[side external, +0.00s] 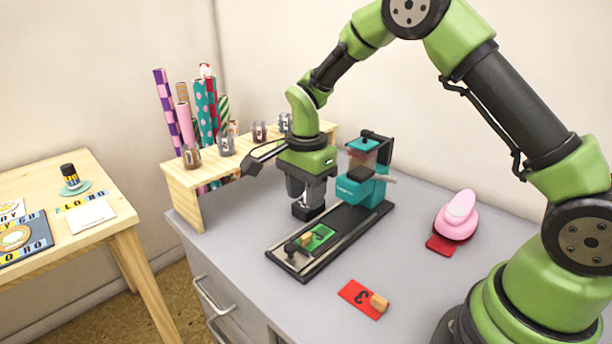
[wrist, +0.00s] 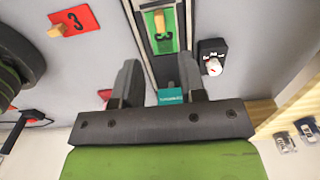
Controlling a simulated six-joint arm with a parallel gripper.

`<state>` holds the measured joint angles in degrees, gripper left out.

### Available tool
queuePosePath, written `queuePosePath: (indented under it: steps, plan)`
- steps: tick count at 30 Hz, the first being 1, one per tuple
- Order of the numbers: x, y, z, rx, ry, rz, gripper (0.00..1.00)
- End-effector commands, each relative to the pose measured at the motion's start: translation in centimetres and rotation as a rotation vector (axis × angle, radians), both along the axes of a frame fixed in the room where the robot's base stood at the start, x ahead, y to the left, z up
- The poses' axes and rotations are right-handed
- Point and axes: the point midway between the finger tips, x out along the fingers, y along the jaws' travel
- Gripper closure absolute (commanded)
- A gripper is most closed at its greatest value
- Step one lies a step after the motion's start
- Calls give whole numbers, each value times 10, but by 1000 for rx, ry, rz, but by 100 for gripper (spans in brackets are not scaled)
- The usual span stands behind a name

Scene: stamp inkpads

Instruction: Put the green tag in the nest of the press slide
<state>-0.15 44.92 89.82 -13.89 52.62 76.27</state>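The green tag (side external: 323,234) with its wooden knob lies on the press slide (side external: 292,263), at the slide's outer end, in front of the teal press (side external: 360,188). The wrist view shows the green tag (wrist: 167,45) lined up between the slide's rails and looking flat; I cannot tell if it is fully seated in the nest, whose edges are too small to make out. My gripper (side external: 305,196) is above the table near the press, behind the tag and apart from it. In the wrist view its fingers (wrist: 158,88) are spread and nothing is between them.
A red tag (side external: 357,292) with a wooden knob lies right of the slide. A pink punch (side external: 459,214) stands further right on a red piece. A wooden shelf (side external: 186,205) with cups stands behind left.

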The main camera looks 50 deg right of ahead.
Motion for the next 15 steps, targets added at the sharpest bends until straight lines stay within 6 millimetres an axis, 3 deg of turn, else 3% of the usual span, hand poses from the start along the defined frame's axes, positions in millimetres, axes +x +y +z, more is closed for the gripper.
queuePosePath:
  steps: [4,15]
  plan:
    - [1,0,25,0,-3,0,62]
    - [-5,1,51,5,-23,40,62]
